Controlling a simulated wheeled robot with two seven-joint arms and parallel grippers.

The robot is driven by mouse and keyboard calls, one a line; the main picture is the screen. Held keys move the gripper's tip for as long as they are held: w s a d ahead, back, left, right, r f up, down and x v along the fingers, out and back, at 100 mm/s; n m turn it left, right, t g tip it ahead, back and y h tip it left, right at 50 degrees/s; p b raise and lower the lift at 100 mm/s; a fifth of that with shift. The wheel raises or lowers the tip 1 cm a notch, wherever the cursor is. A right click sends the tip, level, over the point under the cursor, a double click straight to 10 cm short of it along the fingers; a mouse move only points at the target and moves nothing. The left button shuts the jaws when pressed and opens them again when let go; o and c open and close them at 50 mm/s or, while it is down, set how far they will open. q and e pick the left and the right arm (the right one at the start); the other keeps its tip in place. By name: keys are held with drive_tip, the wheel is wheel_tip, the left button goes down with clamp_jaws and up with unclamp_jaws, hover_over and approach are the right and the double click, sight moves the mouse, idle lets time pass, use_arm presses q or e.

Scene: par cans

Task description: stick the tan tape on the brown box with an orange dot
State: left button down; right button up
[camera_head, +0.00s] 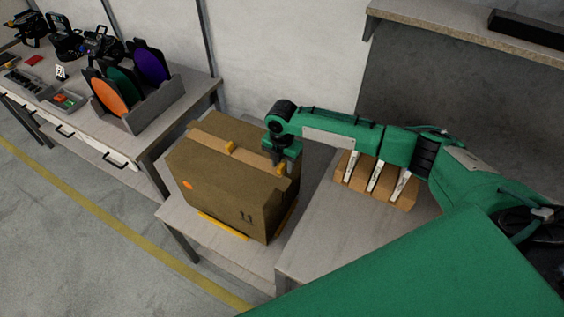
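The brown box (215,185) stands on a low table, with an orange dot (189,186) on its left face and dark arrow marks lower down. A lighter tan strip (252,162), which looks like the tan tape, runs along its top. Small yellow-orange pieces (229,147) sit along this strip. My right gripper (280,166) points down at the right end of the box top, at or just above the strip's end. Its fingertips are small and partly hidden, so I cannot tell whether they hold anything. My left gripper is out of view.
A tan block with several white bars (372,182) sits on the right table (325,235), under my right arm. Yellow strips (222,225) show at the box's base. At left, a bench holds a grey rack (150,108) of coloured discs. A shelf (470,28) is at upper right.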

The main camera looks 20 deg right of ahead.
drive_tip(key=shift+r, duration=0.15)
wheel_tip(320, 180, up, 14)
drive_tip(key=b, duration=0.3)
drive_tip(key=shift+f+b, duration=0.2)
drive_tip(key=shift+b, duration=0.15)
drive_tip(key=shift+f, duration=0.1)
